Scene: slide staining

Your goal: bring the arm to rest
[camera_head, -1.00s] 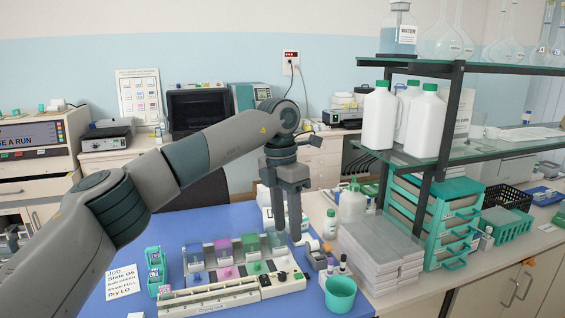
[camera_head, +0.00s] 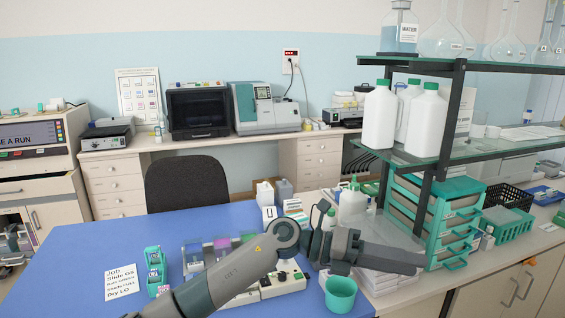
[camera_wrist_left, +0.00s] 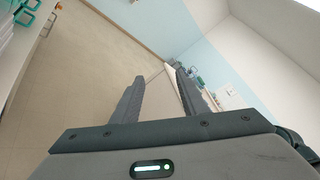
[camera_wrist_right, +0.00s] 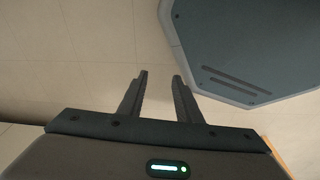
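My left arm comes in from the lower left of the head view and bends over the staining station. Its gripper (camera_head: 412,262) points right, above the bench at the foot of the shelf, with the fingers seen side-on. In the left wrist view the left gripper (camera_wrist_left: 159,75) is open, with a clear gap and nothing between its fingers. My right gripper (camera_wrist_right: 160,76) shows only in the right wrist view, open and empty above a plain floor. The staining station (camera_head: 284,285) is partly hidden behind the left forearm.
A teal cup (camera_head: 340,294) stands just below the left gripper. A green drawer rack (camera_head: 440,222) and a glass shelf (camera_head: 470,150) with white bottles (camera_head: 427,122) are close to it on the right. The left of the blue mat (camera_head: 80,255) is mostly clear.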

